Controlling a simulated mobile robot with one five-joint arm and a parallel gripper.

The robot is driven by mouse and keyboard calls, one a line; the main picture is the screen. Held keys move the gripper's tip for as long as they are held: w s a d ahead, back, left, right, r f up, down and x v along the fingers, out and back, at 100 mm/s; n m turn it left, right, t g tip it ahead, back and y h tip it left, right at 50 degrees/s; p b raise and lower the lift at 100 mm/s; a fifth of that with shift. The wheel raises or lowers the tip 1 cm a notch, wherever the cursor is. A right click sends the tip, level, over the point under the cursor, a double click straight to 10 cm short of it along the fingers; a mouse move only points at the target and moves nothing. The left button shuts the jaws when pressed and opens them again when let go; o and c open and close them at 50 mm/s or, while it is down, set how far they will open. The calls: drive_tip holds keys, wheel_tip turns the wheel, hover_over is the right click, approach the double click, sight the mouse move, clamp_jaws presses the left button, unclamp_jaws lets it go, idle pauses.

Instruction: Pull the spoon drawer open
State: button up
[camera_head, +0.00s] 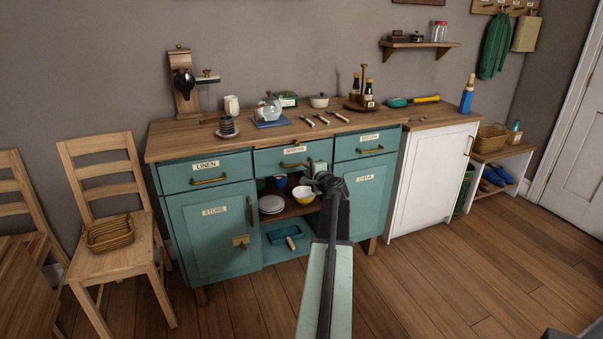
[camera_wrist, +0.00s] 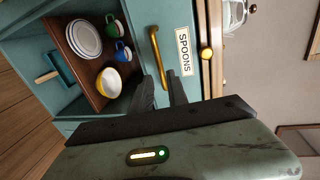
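The spoon drawer (camera_head: 270,160) is the middle teal drawer of the cabinet, above an open shelf bay, and looks shut. Its label reads SPOONS in the wrist view (camera_wrist: 184,51). Its brass bar handle (camera_head: 292,164) runs across the front; in the wrist view the handle (camera_wrist: 158,50) appears upright because that view is turned. My gripper (camera_head: 318,172) is in front of the drawer's right part. In the wrist view my gripper (camera_wrist: 161,76) has its two dark fingers apart, with the handle's near end between them in the picture. Contact cannot be told.
Below the drawer, plates (camera_head: 271,204) and a yellow bowl (camera_head: 304,194) stand on the shelf. The linen drawer (camera_head: 207,172) is to the left, another drawer (camera_head: 367,146) to the right. Utensils (camera_head: 322,119) lie on the countertop. A chair (camera_head: 115,220) stands at left; the floor in front is clear.

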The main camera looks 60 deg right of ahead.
sight(300, 164)
drive_tip(key=b+x, duration=0.1)
drive_tip(key=x, duration=0.7)
drive_tip(key=shift+a+b, duration=0.1)
drive_tip(key=shift+b, duration=0.2)
drive_tip(key=shift+r, duration=0.1)
clamp_jaws()
idle(0.7)
